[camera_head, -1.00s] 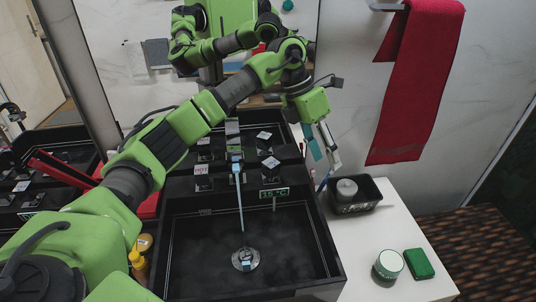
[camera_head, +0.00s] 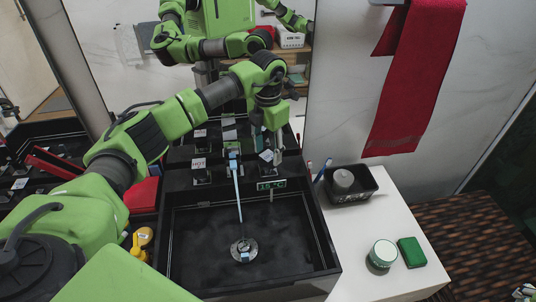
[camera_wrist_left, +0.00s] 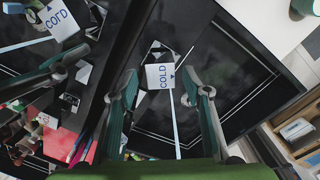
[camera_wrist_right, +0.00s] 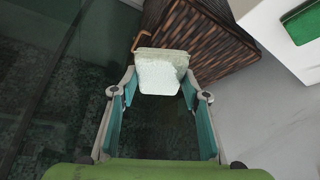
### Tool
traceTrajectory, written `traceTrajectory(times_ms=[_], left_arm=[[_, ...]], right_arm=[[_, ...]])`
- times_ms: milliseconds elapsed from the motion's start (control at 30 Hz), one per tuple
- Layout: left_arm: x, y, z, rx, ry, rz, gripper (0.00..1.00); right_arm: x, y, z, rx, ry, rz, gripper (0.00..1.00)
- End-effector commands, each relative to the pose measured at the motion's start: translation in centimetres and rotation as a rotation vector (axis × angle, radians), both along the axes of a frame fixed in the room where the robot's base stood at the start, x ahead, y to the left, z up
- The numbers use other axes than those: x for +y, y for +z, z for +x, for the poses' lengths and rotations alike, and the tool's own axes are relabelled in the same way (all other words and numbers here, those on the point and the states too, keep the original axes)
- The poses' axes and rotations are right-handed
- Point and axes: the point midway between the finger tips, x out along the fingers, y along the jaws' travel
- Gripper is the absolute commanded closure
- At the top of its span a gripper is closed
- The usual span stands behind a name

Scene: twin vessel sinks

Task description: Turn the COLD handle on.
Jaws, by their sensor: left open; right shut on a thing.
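The COLD handle (camera_head: 266,156) has a white labelled top and stands at the back right of the black sink. It also shows in the left wrist view (camera_wrist_left: 160,77). My left gripper (camera_head: 269,150) is open, with its fingers on either side of the handle; I cannot tell whether they touch it. A second handle (camera_head: 199,164) stands to the left. A thin pale blue stream (camera_head: 238,195) runs from the spout to the drain (camera_head: 244,250). My right gripper (camera_wrist_right: 160,90) is shut on a pale whitish block (camera_wrist_right: 160,74), away from the sink.
A black tray (camera_head: 352,184) with a grey round item, a round tin (camera_head: 382,254) and a green block (camera_head: 411,251) stand on the white counter (camera_head: 385,215). A red towel (camera_head: 420,80) hangs above.

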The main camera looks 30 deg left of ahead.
Motion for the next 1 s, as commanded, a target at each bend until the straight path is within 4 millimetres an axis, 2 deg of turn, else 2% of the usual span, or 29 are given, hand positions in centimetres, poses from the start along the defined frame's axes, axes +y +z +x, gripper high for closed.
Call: traceTrajectory(times_ms=[200, 567, 600, 733, 867, 1000], left_arm=[[-0.1, -2.7, 0.0, 0.001, -0.001, -0.001, 0.56], [0.0, -3.4, 0.0, -0.001, -0.001, 0.000, 0.56], [0.0, -3.4, 0.0, -0.001, -0.001, 0.000, 0.58], [0.0, -3.4, 0.0, -0.001, -0.001, 0.000, 0.92], [-0.1, -3.4, 0.0, -0.001, -0.001, 0.000, 0.94], [0.0, -3.8, 0.1, -0.003, -0.045, 0.001, 0.94]], right_arm=[[0.0, 0.9, 0.0, 0.000, 0.000, 0.000, 0.75], [0.0, 0.9, 0.0, 0.000, 0.000, 0.000, 0.75], [0.0, 0.9, 0.0, 0.000, 0.000, 0.000, 0.75], [0.0, 0.9, 0.0, 0.000, 0.000, 0.000, 0.75], [0.0, 0.9, 0.0, 0.000, 0.000, 0.000, 0.75], [0.0, -0.3, 0.0, 0.000, 0.000, 0.000, 0.75]])
